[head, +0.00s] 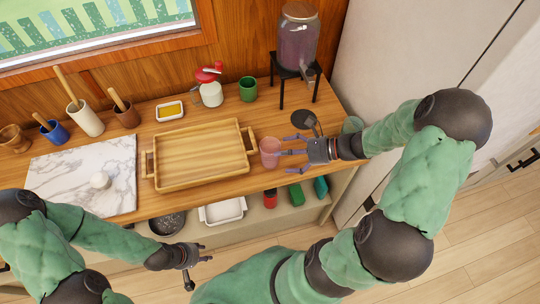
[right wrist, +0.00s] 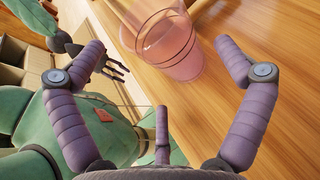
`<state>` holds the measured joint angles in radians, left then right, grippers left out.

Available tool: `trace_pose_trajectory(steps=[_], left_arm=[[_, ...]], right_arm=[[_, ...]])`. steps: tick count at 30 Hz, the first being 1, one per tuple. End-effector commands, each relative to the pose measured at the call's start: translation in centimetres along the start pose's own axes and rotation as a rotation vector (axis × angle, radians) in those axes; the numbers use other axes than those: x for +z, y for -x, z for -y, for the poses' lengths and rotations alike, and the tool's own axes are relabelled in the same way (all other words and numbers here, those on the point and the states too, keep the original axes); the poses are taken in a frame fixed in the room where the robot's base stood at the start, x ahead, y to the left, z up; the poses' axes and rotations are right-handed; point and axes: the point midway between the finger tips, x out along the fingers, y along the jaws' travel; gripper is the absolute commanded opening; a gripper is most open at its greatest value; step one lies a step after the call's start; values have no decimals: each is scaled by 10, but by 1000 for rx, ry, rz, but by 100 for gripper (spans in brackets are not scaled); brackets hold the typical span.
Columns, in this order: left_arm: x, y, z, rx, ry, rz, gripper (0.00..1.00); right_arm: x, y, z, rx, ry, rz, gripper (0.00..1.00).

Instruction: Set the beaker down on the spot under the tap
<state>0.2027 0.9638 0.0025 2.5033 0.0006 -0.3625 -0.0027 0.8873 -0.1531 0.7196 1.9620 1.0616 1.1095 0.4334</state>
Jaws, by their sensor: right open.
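The beaker (head: 270,152) is a translucent pink cup standing on the wooden counter, just right of the wooden tray. My right gripper (head: 285,153) is open and empty, with its purple fingers pointing left at the beaker. In the right wrist view the beaker (right wrist: 168,42) lies ahead, between the spread fingers and near their tips. The tap (head: 309,75) is on a drinks dispenser (head: 298,38) on a black stand. A dark round disc (head: 304,119) lies on the counter below the tap. My left gripper (head: 200,252) is open and empty in front of the counter.
The wooden tray (head: 247,163) is close left of the beaker. A green cup (head: 248,89) and a red-topped white jar (head: 211,93) stand behind. Black stand legs (head: 281,93) flank the tap area.

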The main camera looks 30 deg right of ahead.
Motion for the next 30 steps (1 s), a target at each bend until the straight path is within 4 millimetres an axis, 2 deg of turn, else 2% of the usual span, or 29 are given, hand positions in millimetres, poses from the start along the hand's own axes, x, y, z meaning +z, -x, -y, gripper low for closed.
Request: trace_pose_trajectory(steps=[12,22,23,28,30], left_arm=[[-1,-18,6,0,0,0,40],[-1,-19,7,0,0,0,40],[-1,-19,7,0,0,0,40],[-1,-19,7,0,0,0,40],[-1,-19,7,0,0,0,40]], right_arm=[[2,-47,0,2,2,-1,100],[3,-52,0,0,1,-1,100],[3,-52,0,0,1,-1,94],[3,-52,0,0,1,-1,47],[3,-52,0,0,1,-1,46]])
